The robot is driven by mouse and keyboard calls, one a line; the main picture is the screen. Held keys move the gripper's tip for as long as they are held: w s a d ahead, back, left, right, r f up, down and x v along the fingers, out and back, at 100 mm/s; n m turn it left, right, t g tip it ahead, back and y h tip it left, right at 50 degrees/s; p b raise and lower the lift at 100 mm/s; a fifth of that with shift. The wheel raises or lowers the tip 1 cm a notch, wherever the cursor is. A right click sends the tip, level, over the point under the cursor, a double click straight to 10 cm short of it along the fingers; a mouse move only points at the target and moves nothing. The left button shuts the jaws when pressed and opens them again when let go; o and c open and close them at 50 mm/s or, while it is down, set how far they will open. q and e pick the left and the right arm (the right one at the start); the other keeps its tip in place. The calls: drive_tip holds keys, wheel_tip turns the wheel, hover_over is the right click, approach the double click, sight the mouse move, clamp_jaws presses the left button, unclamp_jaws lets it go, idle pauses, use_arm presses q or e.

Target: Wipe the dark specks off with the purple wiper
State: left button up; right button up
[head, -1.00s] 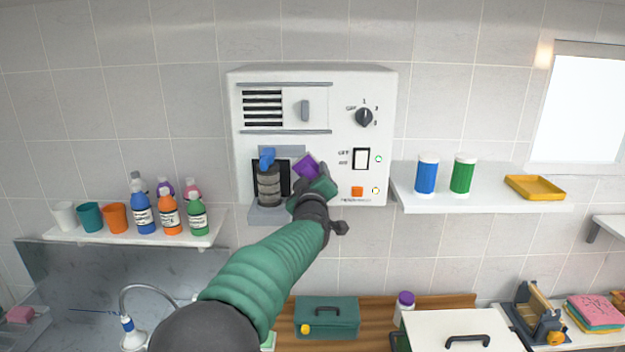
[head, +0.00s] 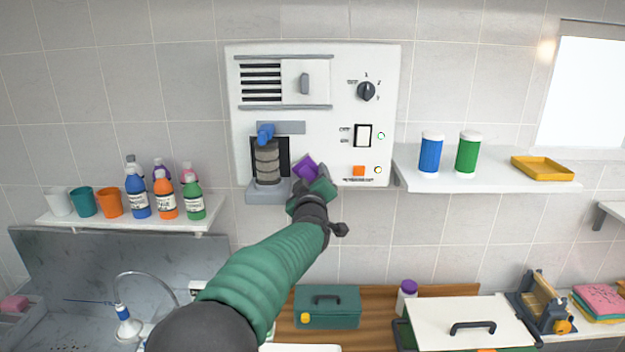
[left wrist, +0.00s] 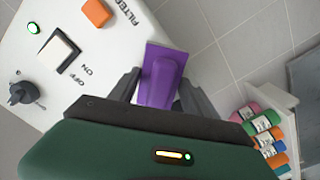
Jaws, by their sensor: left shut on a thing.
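The purple wiper (head: 306,166) is held in my left gripper (head: 313,182), in front of the white wall unit's lower middle part. In the left wrist view the purple wiper (left wrist: 162,76) sits between the two dark fingers of my left gripper (left wrist: 165,92), which are shut on it. The white wall unit (head: 345,60) fills the upper left of that view. I cannot tell whether the wiper touches the panel. I see no dark specks in either view; any behind the wiper or gripper are hidden. My right gripper is not in view.
A grey cylinder with a blue handle (head: 266,160) stands in the unit's opening, left of the wiper. An orange button (head: 359,171) and a switch (head: 363,136) are to the right. Shelves with bottles (head: 165,205) and two canisters (head: 431,155) flank the unit.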

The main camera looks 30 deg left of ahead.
use_arm(q)
drive_tip(key=shift+s+d, duration=0.1)
drive_tip(key=shift+s, duration=0.15)
drive_tip(key=b+v, duration=0.1)
drive_tip(key=v, duration=0.4)
drive_tip(key=shift+s+d, duration=0.15)
drive_tip(key=shift+s, duration=0.1)
drive_tip(key=v, duration=0.3)
drive_tip(key=shift+w, duration=0.15)
idle(0.3)
